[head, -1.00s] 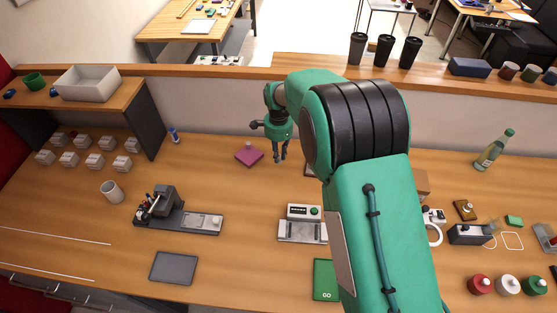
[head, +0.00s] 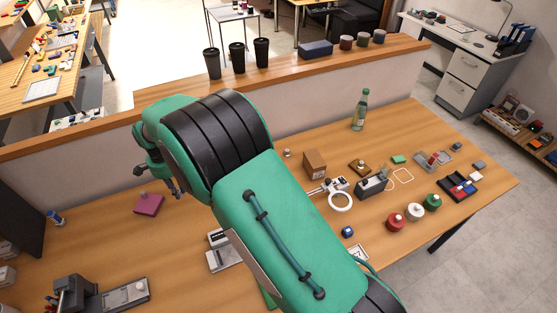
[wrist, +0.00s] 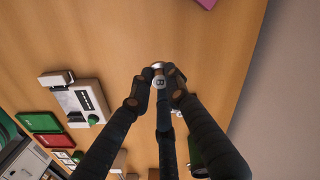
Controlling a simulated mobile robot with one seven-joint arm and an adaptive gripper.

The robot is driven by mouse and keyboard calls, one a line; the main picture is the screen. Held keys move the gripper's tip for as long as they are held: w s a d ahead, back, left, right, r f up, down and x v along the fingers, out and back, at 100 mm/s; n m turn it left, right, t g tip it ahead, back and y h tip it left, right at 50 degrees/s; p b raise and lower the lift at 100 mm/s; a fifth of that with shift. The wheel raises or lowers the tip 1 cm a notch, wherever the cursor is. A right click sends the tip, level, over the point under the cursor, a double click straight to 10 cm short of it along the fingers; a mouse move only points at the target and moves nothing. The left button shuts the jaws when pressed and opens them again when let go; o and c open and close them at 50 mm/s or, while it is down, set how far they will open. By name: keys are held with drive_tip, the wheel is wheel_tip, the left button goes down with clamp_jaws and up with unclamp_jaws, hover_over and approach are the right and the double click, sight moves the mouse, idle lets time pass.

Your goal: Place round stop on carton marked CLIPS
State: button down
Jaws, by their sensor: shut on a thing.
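My gripper (wrist: 158,84) is shut on a small round metallic piece (wrist: 159,80) with a dark character on its pale face, seemingly the round stop. In the head view my gripper (head: 178,190) hangs above the table, right of the pink block; the held piece is too small to make out there. A brown carton (head: 315,164) stands on the table right of my arm. I cannot read a CLIPS marking on it. Small pale boxes (head: 8,250) show at the left edge, their labels unreadable.
The pink block (head: 148,205) with a knob lies left of my gripper. A small knob-like piece (head: 287,153), a ring magnifier (head: 340,201) and a green bottle (head: 360,110) stand around the brown carton. A low wall (head: 300,100) runs behind the table.

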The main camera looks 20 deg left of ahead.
drive_tip(key=w+d+r, duration=0.1)
drive_tip(key=w+d, duration=0.6)
drive_tip(key=d, duration=0.5)
drive_tip(key=w+d+r+b, duration=0.1)
drive_tip(key=w+d, duration=0.6)
drive_tip(key=d, duration=0.4)
drive_tip(key=w+d+r, duration=0.1)
drive_tip(key=w+d, duration=0.6)
drive_tip(key=d, duration=0.5)
drive_tip(key=w+d+n, duration=0.1)
drive_tip(key=d, duration=1.2)
drive_tip(key=shift+d+r, duration=0.4)
drive_tip(key=shift+w+a, duration=0.1)
drive_tip(key=shift+w, duration=0.1)
drive_tip(key=b, duration=0.1)
hover_over(315, 158)
drive_tip(key=shift+s+f, duration=0.15)
drive_tip(key=shift+f, duration=0.6)
drive_tip(key=shift+f+b, duration=0.3)
drive_tip(key=shift+f, duration=1.5)
